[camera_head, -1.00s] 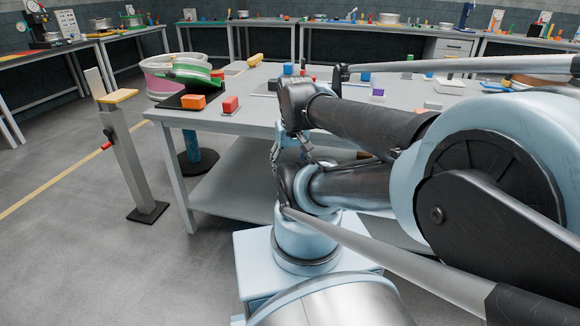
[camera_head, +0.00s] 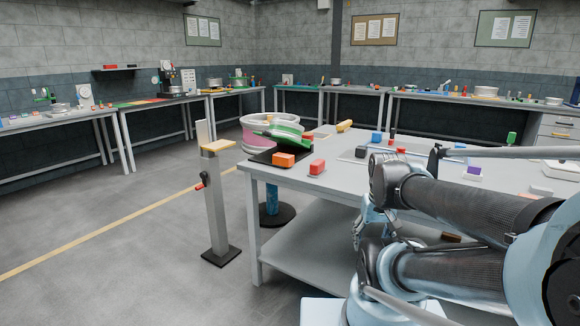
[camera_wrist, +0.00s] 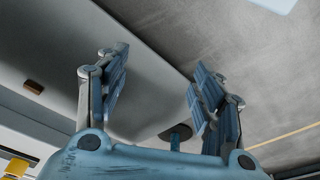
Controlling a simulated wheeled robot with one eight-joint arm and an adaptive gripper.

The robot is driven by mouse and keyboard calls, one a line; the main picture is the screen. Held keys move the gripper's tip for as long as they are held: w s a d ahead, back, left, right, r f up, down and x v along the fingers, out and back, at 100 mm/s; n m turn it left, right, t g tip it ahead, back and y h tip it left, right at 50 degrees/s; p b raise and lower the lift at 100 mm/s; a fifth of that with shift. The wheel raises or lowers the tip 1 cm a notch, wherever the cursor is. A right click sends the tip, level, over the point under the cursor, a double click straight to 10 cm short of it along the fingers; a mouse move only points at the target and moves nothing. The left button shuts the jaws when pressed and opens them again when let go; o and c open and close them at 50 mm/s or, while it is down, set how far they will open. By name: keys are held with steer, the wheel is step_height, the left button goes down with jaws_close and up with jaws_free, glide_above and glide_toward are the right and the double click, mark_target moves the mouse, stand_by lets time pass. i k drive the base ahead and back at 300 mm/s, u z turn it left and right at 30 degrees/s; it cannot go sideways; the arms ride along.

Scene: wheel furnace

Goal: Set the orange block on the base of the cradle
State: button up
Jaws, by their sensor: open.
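The orange block (camera_head: 284,160) lies on a dark flat piece (camera_head: 262,156) at the near left corner of the table, beside a green-rimmed round part (camera_head: 281,131). I cannot tell for sure which thing is the cradle. A grey post stand with a small wooden seat and upright back (camera_head: 216,145) stands on the floor left of the table. My gripper (camera_wrist: 158,65) is open and empty in the wrist view, fingers spread. In the head view my gripper (camera_head: 366,216) hangs low at the table's near edge, right of and below the block, partly hidden by my arm.
A red block (camera_head: 317,167) lies right of the orange one. Blue (camera_head: 376,137) and purple (camera_head: 474,170) blocks lie farther along the table (camera_head: 345,182), which has a lower shelf (camera_head: 305,236). Floor left of the stand is clear.

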mark_target(280, 158)
steer(key=z, duration=1.45)
steer(key=k, duration=0.8)
steer(key=u, duration=1.2)
steer(key=i, duration=1)
steer(key=z, duration=0.05)
